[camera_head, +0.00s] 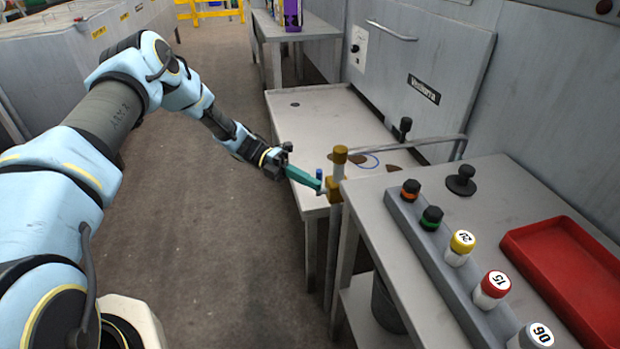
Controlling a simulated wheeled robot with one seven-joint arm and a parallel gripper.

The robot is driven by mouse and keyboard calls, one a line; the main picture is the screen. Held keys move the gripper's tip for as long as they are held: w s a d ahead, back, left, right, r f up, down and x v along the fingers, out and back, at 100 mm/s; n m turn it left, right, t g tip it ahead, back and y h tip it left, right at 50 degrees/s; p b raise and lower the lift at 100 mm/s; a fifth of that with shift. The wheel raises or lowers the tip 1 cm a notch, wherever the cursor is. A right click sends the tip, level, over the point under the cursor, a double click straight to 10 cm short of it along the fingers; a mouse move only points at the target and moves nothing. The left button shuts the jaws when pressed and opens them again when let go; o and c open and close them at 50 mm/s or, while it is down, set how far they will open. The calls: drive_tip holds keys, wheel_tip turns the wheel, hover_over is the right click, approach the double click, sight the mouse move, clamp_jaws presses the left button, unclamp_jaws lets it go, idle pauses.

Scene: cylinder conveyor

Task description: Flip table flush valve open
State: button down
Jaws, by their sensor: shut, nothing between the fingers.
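The table flush valve is a brass fitting (335,188) on an upright pipe at the near left corner of the right-hand table, with a round brass cap (340,154) above it. My gripper (317,186) reaches in from the left with its teal fingers together and nothing visible between them. Its fingertips are right beside the left side of the brass fitting; I cannot tell whether they touch. A small blue piece (319,174) shows just behind the fingertips; I cannot tell whether it is the valve's handle. The valve's lever position is not clear.
The right-hand table (390,230) carries a rail (450,275) with several coloured-capped cylinders, a black knob (461,180) and a red tray (570,265). A lower metal table (315,110) with a bent pipe (430,139) stands behind. The floor (230,250) at left is clear.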

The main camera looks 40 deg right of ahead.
drive_tip(key=w+a+b, duration=0.1)
drive_tip(key=w+a, duration=0.4)
drive_tip(key=w, duration=0.2)
drive_tip(key=shift+b, duration=0.35)
drive_tip(key=shift+r, duration=0.1)
drive_tip(key=w+a+r+m+t+y+p, duration=0.1)
drive_tip(key=a+r+m+t+y+p, duration=0.1)
drive_tip(key=a+r+m+t, duration=0.55)
drive_tip(key=w+a+r+m+t+y+p, duration=0.1)
drive_tip(key=w+a+r+m+t+p, duration=0.2)
drive_tip(key=a, duration=0.8)
drive_tip(key=s+a+r+m+t+p, duration=0.1)
drive_tip(key=s+a+r+m+t, duration=0.1)
drive_tip(key=a, duration=0.4)
drive_tip(key=s+a+r+m+t+y+p, duration=0.1)
drive_tip(key=s+a+r+m+t, duration=0.1)
drive_tip(key=a+r+m, duration=0.3)
drive_tip(key=s+a+r+m+t+y, duration=0.1)
drive_tip(key=s+a+r+m+t, duration=0.1)
drive_tip(key=a+m, duration=0.3)
drive_tip(key=a+r+t, duration=0.1)
drive_tip(key=a, duration=0.1)
drive_tip(key=shift+s+a+r+p, duration=0.4)
